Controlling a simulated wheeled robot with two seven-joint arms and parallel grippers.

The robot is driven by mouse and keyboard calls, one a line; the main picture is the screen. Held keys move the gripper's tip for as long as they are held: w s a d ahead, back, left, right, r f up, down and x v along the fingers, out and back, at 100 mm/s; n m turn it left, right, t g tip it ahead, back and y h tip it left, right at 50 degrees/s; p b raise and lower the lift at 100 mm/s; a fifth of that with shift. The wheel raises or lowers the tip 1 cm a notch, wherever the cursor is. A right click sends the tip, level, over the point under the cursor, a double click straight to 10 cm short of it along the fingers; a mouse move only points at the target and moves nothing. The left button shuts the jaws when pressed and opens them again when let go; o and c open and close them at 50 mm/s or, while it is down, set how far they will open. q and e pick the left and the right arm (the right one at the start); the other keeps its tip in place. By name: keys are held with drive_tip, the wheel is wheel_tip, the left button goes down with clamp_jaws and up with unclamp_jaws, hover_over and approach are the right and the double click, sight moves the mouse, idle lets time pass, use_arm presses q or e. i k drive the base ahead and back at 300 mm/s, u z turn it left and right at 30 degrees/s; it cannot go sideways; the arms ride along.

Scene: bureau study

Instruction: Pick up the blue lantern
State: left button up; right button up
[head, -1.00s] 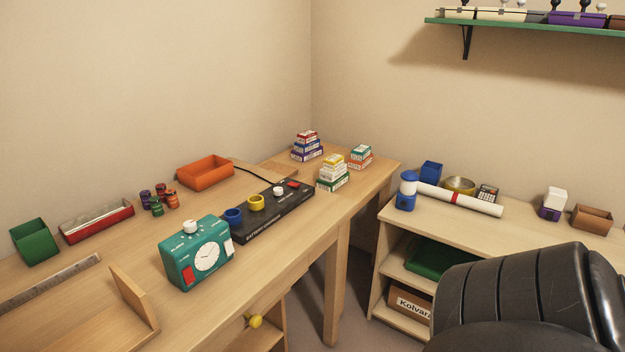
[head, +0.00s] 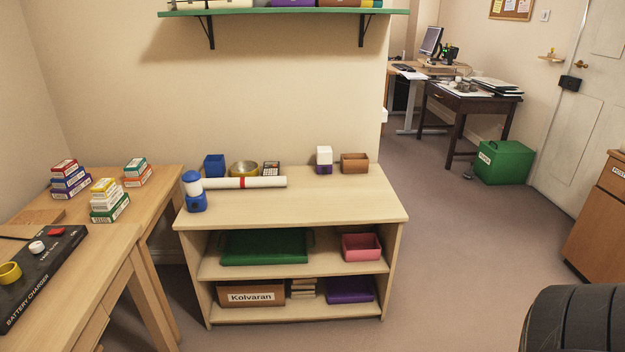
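The blue lantern (head: 196,203) stands upright at the left front corner of the low shelf unit's top (head: 330,205). It has a blue base, a white middle and a blue cap. The left end of a white rolled paper with a red band (head: 243,182) lies close beside it; I cannot tell whether they touch. Neither of my grippers shows in the head view.
A blue box (head: 214,166), a brass bowl (head: 244,169) and a calculator (head: 271,168) sit behind the roll. A white-and-purple item (head: 324,160) and a brown tray (head: 354,162) stand further right. The wooden desk (head: 150,195) adjoins at left. Floor (head: 440,260) is open at right.

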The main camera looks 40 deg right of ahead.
sight(194, 193)
drive_tip(key=z, duration=0.25)
drive_tip(key=k, duration=0.45)
drive_tip(key=z, duration=0.15)
drive_tip(key=i, duration=0.35)
drive_tip(key=z, duration=0.95)
drive_tip(key=i, duration=1.1)
drive_tip(key=u, duration=0.5)
drive_tip(key=i, duration=1.05)
drive_tip(key=u, duration=1.1)
drive_tip(key=i, duration=0.15)
drive_tip(key=u, duration=0.25)
